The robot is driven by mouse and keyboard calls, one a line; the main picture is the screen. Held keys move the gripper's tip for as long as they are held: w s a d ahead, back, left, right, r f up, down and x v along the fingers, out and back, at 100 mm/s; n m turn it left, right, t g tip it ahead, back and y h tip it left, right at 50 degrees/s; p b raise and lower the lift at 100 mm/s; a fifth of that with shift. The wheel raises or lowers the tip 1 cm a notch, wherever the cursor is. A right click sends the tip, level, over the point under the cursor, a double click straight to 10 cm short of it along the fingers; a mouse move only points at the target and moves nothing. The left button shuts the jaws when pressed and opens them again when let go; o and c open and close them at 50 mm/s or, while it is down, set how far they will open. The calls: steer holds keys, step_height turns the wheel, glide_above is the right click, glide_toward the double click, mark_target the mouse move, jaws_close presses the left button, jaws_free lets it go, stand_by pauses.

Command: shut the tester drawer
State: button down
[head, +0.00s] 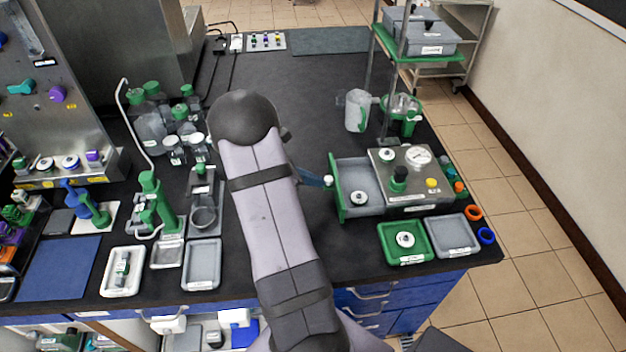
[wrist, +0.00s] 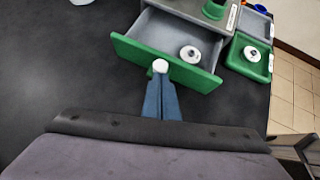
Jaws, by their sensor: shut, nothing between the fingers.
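The tester (head: 405,172) is a grey box with a gauge on top, at the right of the bench. Its drawer (head: 362,180) is pulled open toward the left, with a green front panel and a white knob. A white disc-shaped part (head: 359,197) lies inside the drawer. In the wrist view the green drawer front (wrist: 185,68) and the disc (wrist: 190,54) show clearly. My gripper (wrist: 161,78) is shut, with its blue fingertips at the white knob (wrist: 160,66); they appear to touch it or nearly so. In the head view my arm hides part of the gripper.
A green tray (head: 388,250) with a white disc and a grey tray (head: 474,247) sit in front of the tester. A clear jug (head: 357,110) stands behind the drawer.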

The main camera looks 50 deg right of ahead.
mark_target(340, 186)
steer(key=s+d+b, duration=0.2)
steer(key=s+d, duration=0.6)
steer(key=shift+s+d, duration=0.1)
steer(key=shift+s, duration=0.1)
steer(key=shift+r, duration=0.1)
steer(key=shift+w+a, duration=0.2)
steer(key=shift+a, duration=0.15)
steer(key=w+a, duration=0.2)
steer(key=a, duration=0.1)
steer(key=shift+a+r, duration=0.1)
steer(key=shift+a, duration=0.15)
steer(key=b+v, duration=0.1)
steer(key=v, duration=0.8)
steer(key=shift+r, duration=0.25)
steer(key=shift+a, duration=0.1)
